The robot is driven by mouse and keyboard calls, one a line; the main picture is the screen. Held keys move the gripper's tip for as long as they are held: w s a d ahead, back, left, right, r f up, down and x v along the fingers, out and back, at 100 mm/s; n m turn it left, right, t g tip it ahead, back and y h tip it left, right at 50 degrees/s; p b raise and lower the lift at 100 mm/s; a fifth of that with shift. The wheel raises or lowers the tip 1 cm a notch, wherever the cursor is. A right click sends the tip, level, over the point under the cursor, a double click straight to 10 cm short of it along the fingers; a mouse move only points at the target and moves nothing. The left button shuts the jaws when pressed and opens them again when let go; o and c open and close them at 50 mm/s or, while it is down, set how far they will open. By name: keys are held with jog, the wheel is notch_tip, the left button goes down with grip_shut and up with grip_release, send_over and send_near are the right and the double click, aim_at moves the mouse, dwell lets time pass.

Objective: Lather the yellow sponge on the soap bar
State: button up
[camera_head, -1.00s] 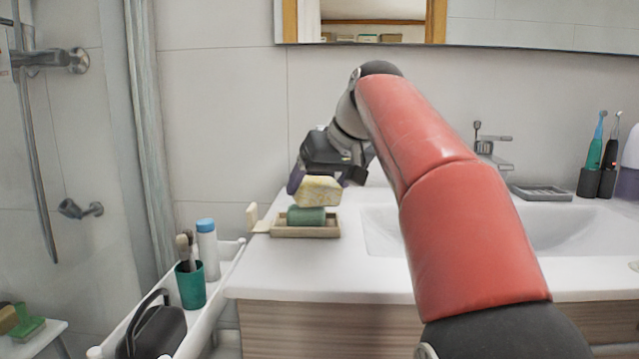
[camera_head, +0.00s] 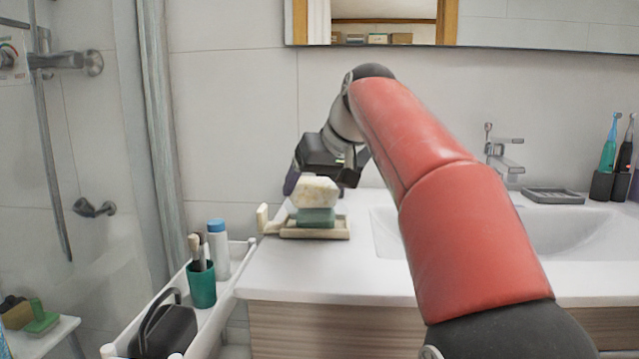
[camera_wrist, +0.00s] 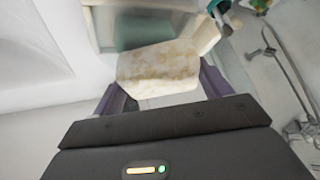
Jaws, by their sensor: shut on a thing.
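The sponge (camera_head: 316,191) is pale yellow, almost white on the side facing the head camera. My gripper (camera_head: 318,188) is shut on it. In the wrist view the sponge (camera_wrist: 158,68) sits between my two purple fingers, with whitish and tan patches. The green soap bar (camera_head: 316,217) lies directly under the sponge, which appears to touch its top. The soap also shows in the wrist view (camera_wrist: 142,28), partly covered by the sponge. It rests in a beige soap dish (camera_head: 290,232) near the left end of the white counter.
A small cream block (camera_head: 262,218) stands left of the dish. Below left is a white cart (camera_head: 232,283) with a teal cup of brushes (camera_head: 202,287), a blue-capped bottle (camera_head: 218,249) and a dark caddy (camera_head: 163,331). The sink basin (camera_head: 385,225) lies right of the dish.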

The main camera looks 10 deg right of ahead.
jog(key=shift+s+d+f, duration=0.1)
jog(key=shift+s+d, duration=0.05)
jog(key=shift+d, duration=0.4)
jog(key=shift+s+d+f, duration=0.1)
jog(key=shift+s+d, duration=0.05)
jog(key=shift+d, duration=0.4)
jog(key=shift+w+a+r+p, duration=0.15)
jog(key=shift+w+a+p, duration=0.1)
jog(key=shift+a, duration=0.4)
jog(key=shift+w+a+r+p, duration=0.15)
jog(key=shift+a+p, duration=0.1)
jog(key=shift+a, duration=0.35)
jog(key=shift+s+d+f, duration=0.1)
jog(key=shift+s+d, duration=0.15)
jog(key=shift+d, duration=0.4)
jog(key=shift+s+d+f, duration=0.1)
jog(key=shift+s+d, duration=0.1)
jog(key=shift+d, duration=0.45)
jog(key=shift+w+a, duration=0.2)
jog(key=shift+a, duration=0.45)
jog(key=shift+w+a, duration=0.2)
jog(key=shift+a, duration=0.4)
jog(key=shift+s+d, duration=0.2)
jog(key=shift+d, duration=0.45)
jog(key=shift+s+d, duration=0.2)
jog(key=shift+d, duration=0.4)
jog(key=shift+w+r, duration=0.1)
jog(key=shift+r, duration=3.4)
